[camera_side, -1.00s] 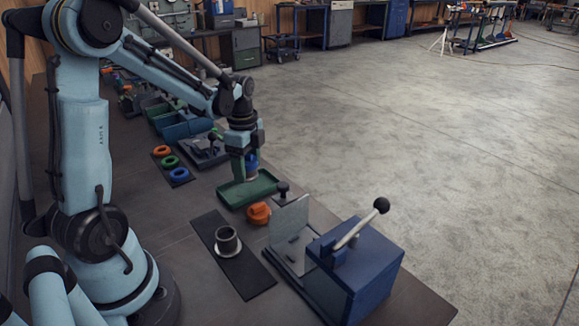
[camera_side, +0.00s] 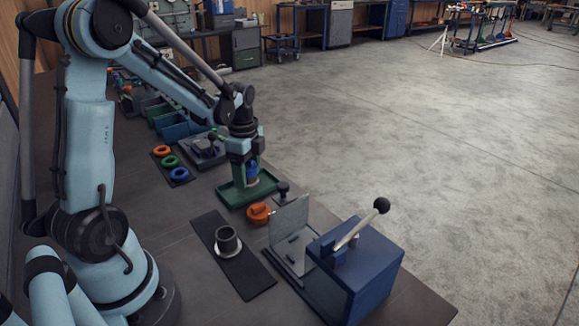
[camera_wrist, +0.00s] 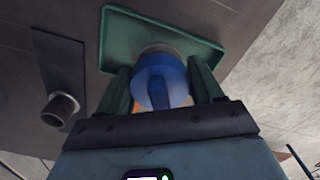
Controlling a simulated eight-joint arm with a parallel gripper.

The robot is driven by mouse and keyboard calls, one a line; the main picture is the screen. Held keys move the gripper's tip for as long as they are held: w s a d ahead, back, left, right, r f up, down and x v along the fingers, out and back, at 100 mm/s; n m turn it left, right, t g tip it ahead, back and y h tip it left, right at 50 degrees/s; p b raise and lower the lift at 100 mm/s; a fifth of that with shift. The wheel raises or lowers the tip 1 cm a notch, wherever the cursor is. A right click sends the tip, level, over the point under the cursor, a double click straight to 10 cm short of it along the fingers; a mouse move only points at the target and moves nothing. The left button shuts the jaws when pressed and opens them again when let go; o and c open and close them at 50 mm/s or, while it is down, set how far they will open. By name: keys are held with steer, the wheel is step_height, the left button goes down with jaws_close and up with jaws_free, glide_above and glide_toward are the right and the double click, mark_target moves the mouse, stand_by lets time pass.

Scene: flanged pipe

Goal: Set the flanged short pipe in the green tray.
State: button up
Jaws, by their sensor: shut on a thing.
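My gripper (camera_side: 246,178) is shut on a blue cap-like piece (camera_wrist: 160,80) with a raised ridge. A pale rim shows just beyond the blue piece, perhaps the flange of a short pipe below it; the rest is hidden. The held piece also shows in the side view (camera_side: 252,172), upright and low over the green tray (camera_side: 232,198). I cannot tell whether it touches the tray floor. The tray also shows in the wrist view (camera_wrist: 118,35). A grey short pipe with a pale flange (camera_side: 228,240) stands on a dark mat (camera_side: 247,274), apart from my gripper.
An orange ridged cap (camera_side: 258,213) lies just in front of the tray. A blue box with a lever (camera_side: 355,265) and a clear upright panel (camera_side: 289,222) stand at the front right. Orange, green and blue rings (camera_side: 170,161) lie behind, on the left.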

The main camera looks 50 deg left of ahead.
steer(key=shift+f, duration=0.95)
stand_by(0.5)
steer(key=o, duration=1.2)
steer(key=shift+o, duration=0.5)
steer(key=shift+r, duration=3.55)
